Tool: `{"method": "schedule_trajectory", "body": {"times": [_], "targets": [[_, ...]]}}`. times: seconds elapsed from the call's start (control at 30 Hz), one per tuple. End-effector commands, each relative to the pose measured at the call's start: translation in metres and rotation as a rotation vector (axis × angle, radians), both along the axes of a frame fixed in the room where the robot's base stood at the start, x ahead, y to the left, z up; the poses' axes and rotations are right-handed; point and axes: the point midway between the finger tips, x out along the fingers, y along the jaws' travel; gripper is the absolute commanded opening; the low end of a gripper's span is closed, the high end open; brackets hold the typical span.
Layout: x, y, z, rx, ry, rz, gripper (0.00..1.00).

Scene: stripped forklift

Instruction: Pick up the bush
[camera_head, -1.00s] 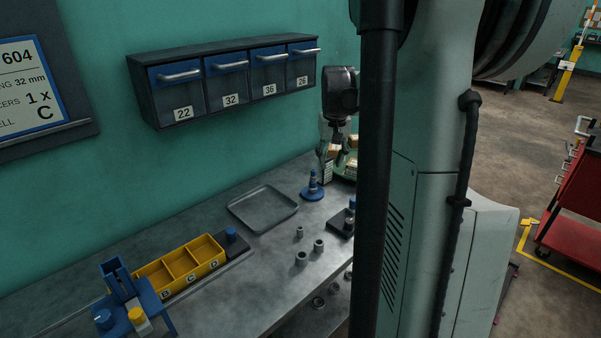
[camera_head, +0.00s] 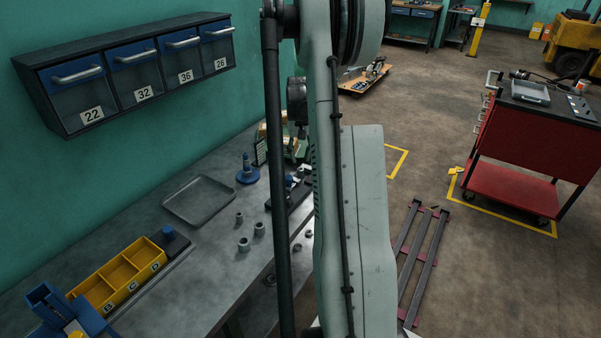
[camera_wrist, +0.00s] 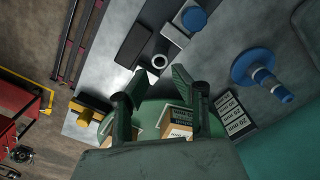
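Several small grey bushes stand upright on the bench in the head view, one by the tray (camera_head: 239,218), one beside it (camera_head: 260,229) and one nearer (camera_head: 244,245). In the wrist view, a pale ring-shaped bush (camera_wrist: 160,61) is seen end-on beside a dark block (camera_wrist: 135,46). My gripper (camera_wrist: 160,76) is open with nothing between its fingers. Its fingertips point toward that ring, apart from it in the picture; the height gap is unclear. In the head view my arm hides most of the gripper.
A grey tray (camera_head: 199,222), a yellow divided bin (camera_head: 117,280) and a blue stepped post (camera_head: 247,171) stand on the bench. The post (camera_wrist: 262,76) and a size label (camera_wrist: 237,112) are right of my fingers in the wrist view. Cardboard boxes (camera_wrist: 178,122) lie below them.

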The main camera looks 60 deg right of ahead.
Motion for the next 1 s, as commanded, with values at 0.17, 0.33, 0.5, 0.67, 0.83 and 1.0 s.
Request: {"method": "schedule_trajectory", "body": {"times": [0.17, 0.33, 0.5, 0.67, 0.83, 1.0], "targets": [[0.000, 0.000, -0.013, 0.000, 0.000, 0.000, 0.25], [0.000, 0.000, -0.025, 0.000, 0.000, 0.000, 0.25], [0.000, 0.000, -0.048, 0.000, 0.000, 0.000, 0.25], [0.000, 0.000, -0.063, 0.000, 0.000, 0.000, 0.25], [-0.001, 0.000, -0.066, 0.000, 0.000, 0.000, 0.25], [-0.001, 0.000, -0.066, 0.000, 0.000, 0.000, 0.17]]}}
